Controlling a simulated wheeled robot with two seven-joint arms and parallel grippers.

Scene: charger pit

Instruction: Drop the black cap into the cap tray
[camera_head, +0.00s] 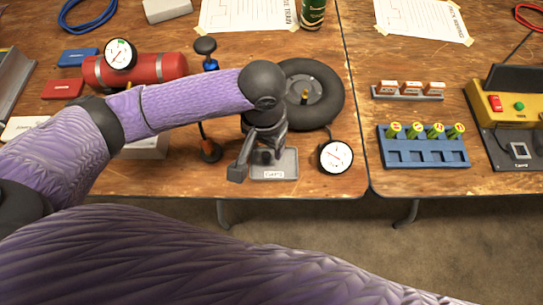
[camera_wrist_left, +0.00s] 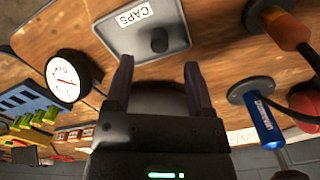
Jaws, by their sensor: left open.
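The cap tray (camera_head: 290,164) is a shallow grey tray with a white CAPS label, near the front edge of the left table. It also shows in the left wrist view (camera_wrist_left: 178,17). The black cap (camera_wrist_left: 159,41) lies on the tray floor beside the label in that view. My left gripper (camera_head: 254,165) is over the tray, partly hiding it in the head view. In the left wrist view its fingers (camera_wrist_left: 155,68) are spread with nothing between them, and the cap appears just beyond the gap, apart from both fingers. My right gripper is not in view.
A black tire (camera_head: 328,98) lies behind the tray, and a round gauge (camera_head: 335,156) sits to its right. A red tank (camera_head: 160,68) is back left. A blue holder (camera_head: 425,155) with several green-and-yellow pieces stands on the right table. A seam separates the tables.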

